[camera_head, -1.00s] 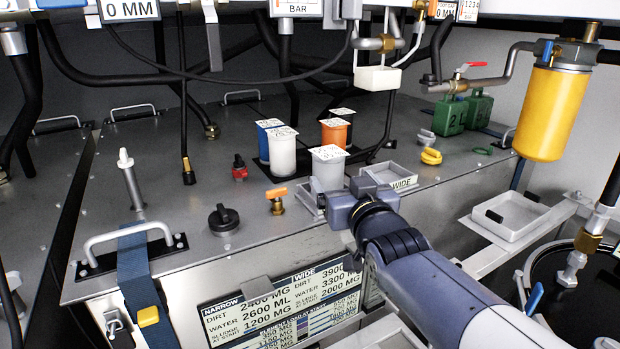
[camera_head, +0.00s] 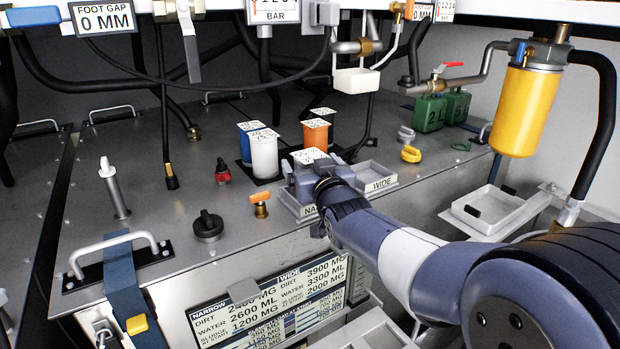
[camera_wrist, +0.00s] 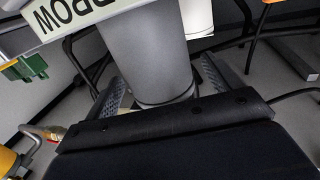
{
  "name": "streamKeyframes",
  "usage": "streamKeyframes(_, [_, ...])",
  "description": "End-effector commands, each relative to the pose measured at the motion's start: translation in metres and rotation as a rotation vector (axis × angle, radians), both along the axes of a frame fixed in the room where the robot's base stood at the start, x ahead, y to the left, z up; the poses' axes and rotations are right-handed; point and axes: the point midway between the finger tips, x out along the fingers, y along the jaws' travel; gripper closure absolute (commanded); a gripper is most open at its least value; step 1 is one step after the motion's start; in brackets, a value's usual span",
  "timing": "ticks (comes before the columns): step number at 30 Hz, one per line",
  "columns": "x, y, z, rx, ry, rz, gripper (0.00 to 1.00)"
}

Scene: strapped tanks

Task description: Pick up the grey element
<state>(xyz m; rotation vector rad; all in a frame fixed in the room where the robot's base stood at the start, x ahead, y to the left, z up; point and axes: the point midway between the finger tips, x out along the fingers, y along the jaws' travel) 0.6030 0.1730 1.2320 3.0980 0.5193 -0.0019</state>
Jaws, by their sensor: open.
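The grey element (camera_head: 309,155) stands upright in the row of elements. In the head view only its pale marked top shows, and my wrist hides the rest. In the wrist view it is a smooth grey cylinder (camera_wrist: 145,50) that rises between my two fingers. My gripper (camera_wrist: 160,78) is open, with one ridged finger on each side of the cylinder. In the head view my gripper's fingers are hidden by my wrist.
Trays labelled NARROW and WIDE (camera_head: 381,184) lie at the front edge. An orange-handled valve (camera_head: 260,204) stands left. Hoses hang above.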

Motion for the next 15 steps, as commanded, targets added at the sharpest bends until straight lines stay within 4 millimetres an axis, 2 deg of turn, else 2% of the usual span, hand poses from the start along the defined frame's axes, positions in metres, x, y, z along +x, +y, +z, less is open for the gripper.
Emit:
streamKeyframes(6, [0.0147,0.0054,0.0006,0.0,0.0,0.0,0.13])
streamKeyframes(13, [0.0152,0.0056,0.0001,0.0,-0.001,0.0,0.13])
streamKeyframes(15, [0.0152,0.0054,0.0001,0.0,-0.001,0.0,0.18])
